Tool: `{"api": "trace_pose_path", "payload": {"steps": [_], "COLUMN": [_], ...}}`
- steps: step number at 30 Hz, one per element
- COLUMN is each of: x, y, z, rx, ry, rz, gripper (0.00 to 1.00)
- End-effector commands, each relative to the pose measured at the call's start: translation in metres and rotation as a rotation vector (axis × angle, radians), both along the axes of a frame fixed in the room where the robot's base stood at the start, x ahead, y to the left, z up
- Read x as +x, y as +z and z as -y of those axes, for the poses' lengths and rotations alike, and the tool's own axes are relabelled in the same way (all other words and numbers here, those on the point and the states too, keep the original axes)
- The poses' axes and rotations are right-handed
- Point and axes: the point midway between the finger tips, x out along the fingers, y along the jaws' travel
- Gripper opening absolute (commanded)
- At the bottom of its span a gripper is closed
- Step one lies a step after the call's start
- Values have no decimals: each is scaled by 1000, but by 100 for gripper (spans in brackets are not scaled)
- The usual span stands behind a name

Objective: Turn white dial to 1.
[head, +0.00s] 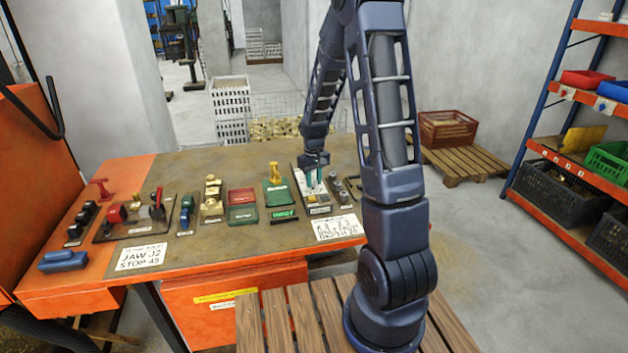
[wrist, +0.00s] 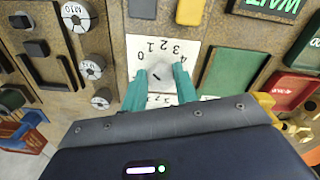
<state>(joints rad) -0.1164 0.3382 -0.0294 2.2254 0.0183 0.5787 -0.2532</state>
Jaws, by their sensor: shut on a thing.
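The white dial (wrist: 160,77) sits on a white plate (wrist: 137,50) with the numbers 0 to 4 in an arc beside it. A short dark mark shows on the dial's face; I cannot tell for sure which number it points at. My gripper (wrist: 160,90) has its two teal fingers on either side of the dial, shut on it. In the head view my gripper (head: 314,180) reaches down onto a panel (head: 318,210) at the bench's right part; the dial is hidden there.
On the bench (head: 220,240) stand red and green boxes (head: 242,205), brass parts (head: 212,200) and a dark panel with a red knob (head: 116,213). The bench's front middle is clear.

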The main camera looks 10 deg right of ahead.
Motion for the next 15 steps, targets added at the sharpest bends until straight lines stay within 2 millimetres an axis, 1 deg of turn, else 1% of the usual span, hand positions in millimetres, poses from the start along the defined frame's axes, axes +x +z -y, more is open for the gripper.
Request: {"api": "trace_pose_path", "payload": {"steps": [9,15], "x": [0,0], "y": [1,1], "z": [-1,-2], "rx": [-1,0], "ry": [-204,-288], "rz": [1,2], "gripper": [6,6]}}
